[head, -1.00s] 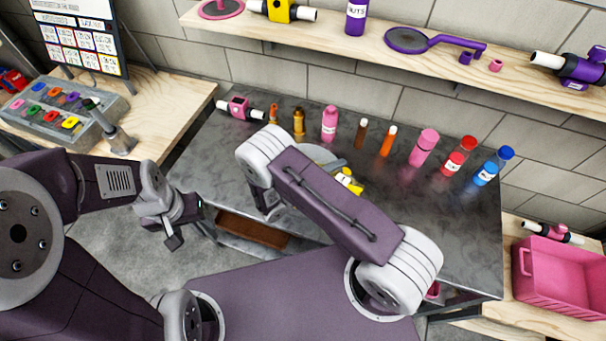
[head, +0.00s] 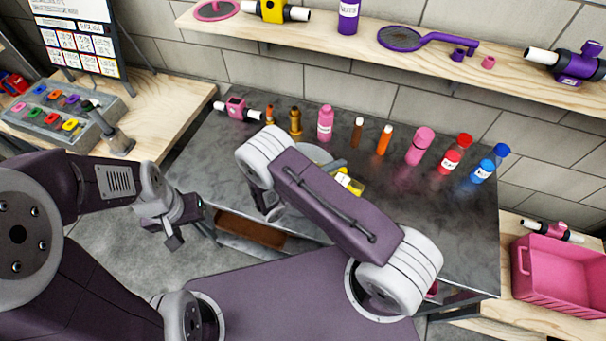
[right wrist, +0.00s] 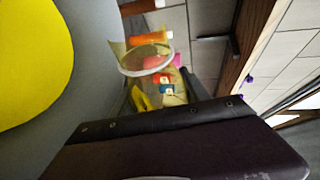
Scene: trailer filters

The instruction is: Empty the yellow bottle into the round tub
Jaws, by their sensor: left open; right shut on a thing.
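The yellow bottle (head: 350,183) shows in the head view just past my right arm, tilted, with a white label. In the right wrist view its clear, yellow-tinted body and pale open rim (right wrist: 147,60) are seen. My right gripper (right wrist: 190,98) is shut on it; in the head view my own arm hides that gripper. The round grey tub (head: 315,153) is on the table, partly hidden behind my right arm. A large yellow disc within grey at the left of the wrist view looks like yellow contents in the tub. My left gripper (head: 186,222) is open and empty, left of the table.
A row of bottles stands along the back of the dark table (head: 225,160), including a pink bottle (head: 325,123), a red one (head: 455,154) and a blue one (head: 489,164). A wooden shelf (head: 350,42) runs above. A pink crate (head: 562,280) is at right.

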